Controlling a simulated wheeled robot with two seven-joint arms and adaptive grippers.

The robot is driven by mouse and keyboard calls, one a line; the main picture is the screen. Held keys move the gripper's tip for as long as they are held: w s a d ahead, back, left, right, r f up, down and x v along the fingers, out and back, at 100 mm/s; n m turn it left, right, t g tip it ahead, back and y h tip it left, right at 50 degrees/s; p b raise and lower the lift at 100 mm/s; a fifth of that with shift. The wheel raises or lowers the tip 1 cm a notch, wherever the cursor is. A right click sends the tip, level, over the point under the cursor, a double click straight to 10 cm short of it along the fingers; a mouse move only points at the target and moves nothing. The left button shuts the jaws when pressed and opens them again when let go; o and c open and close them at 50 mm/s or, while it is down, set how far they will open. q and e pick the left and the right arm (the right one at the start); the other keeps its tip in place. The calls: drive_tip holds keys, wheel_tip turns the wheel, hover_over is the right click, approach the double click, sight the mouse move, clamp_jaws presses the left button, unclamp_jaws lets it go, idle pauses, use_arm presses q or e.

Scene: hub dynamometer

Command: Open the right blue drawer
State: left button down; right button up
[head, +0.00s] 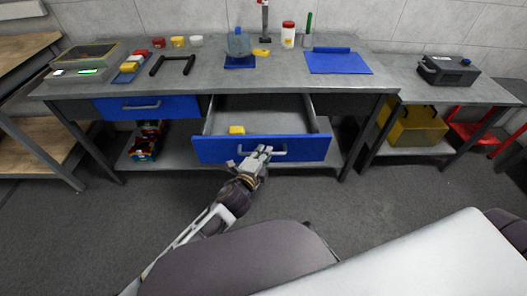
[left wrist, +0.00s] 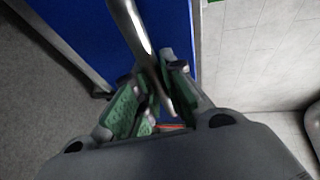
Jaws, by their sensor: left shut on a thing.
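The right blue drawer (head: 310,148) stands pulled out from under the workbench in the head view, its grey inside showing. A small yellow object (head: 237,130) lies in it at the front left. My left gripper (head: 262,153) is at the drawer's front, shut on its metal handle (head: 280,153). In the left wrist view the handle (left wrist: 130,25) runs down between the green-padded fingers (left wrist: 155,100), with the blue drawer front (left wrist: 80,30) behind. The left blue drawer (head: 165,107) is closed. My right gripper is not in view.
The workbench top (head: 215,75) holds a scale, colored blocks, a blue mat (head: 338,62) and bottles. A side table at right carries a dark box (head: 447,70) above a yellow bin (head: 420,128). The floor (head: 100,220) before the drawer is clear apart from my arm.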

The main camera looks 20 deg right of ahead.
use_arm(q)
drive_tip(key=shift+f, duration=0.1)
drive_tip(key=c, duration=1.8)
unclamp_jaws()
drive_tip(key=shift+o, duration=0.2)
drive_tip(key=shift+s+a, duration=0.1)
drive_tip(key=v, duration=0.7)
drive_tip(key=shift+s, duration=0.1)
